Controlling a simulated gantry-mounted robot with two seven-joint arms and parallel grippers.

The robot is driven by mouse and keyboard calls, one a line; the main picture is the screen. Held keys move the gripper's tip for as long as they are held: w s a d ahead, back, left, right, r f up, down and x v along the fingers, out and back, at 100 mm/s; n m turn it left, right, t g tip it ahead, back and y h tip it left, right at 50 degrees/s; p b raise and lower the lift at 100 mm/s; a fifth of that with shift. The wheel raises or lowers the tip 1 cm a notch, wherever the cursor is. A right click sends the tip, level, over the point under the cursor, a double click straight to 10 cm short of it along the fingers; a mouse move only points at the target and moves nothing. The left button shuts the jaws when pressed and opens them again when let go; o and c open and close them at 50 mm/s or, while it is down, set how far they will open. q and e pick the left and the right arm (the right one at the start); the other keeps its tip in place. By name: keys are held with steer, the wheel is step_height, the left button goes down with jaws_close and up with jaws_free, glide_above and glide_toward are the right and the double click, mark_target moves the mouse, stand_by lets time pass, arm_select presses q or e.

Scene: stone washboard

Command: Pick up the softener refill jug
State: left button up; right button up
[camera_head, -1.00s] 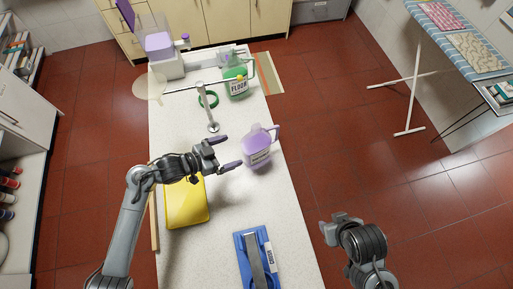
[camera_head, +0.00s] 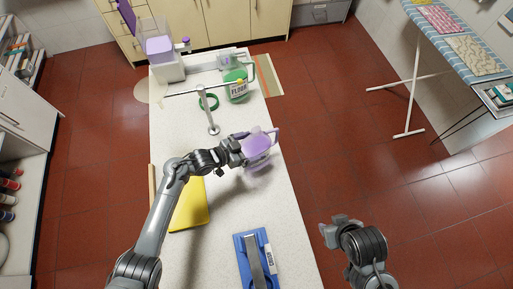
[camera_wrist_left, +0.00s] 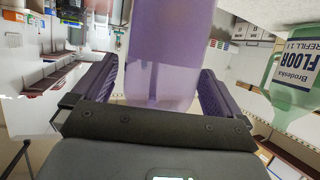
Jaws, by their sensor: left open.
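The softener refill jug is a translucent purple jug (camera_head: 257,147) standing on the pale counter (camera_head: 225,220) near its right edge. In the left wrist view the purple jug (camera_wrist_left: 165,50) fills the middle, between the two fingers. My left gripper (camera_head: 255,146) is open around the jug, with one finger on each side; a gap shows beside the fingers in the left wrist view (camera_wrist_left: 160,95). Part of the jug is hidden behind the gripper in the head view. My right gripper (camera_head: 338,228) is off the counter's right side, over the floor; its jaws are not clear.
A yellow item (camera_head: 188,208) and a blue tray-like item (camera_head: 246,265) lie on the nearer counter. A purple dispenser (camera_head: 158,47) is at the far end.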

arm_select(q)
steer(key=shift+d+f, duration=0.1)
steer(key=c, duration=1.6)
steer(key=shift+w, duration=0.1)
steer(key=shift+c, duration=0.6)
steer(key=shift+r, duration=0.25)
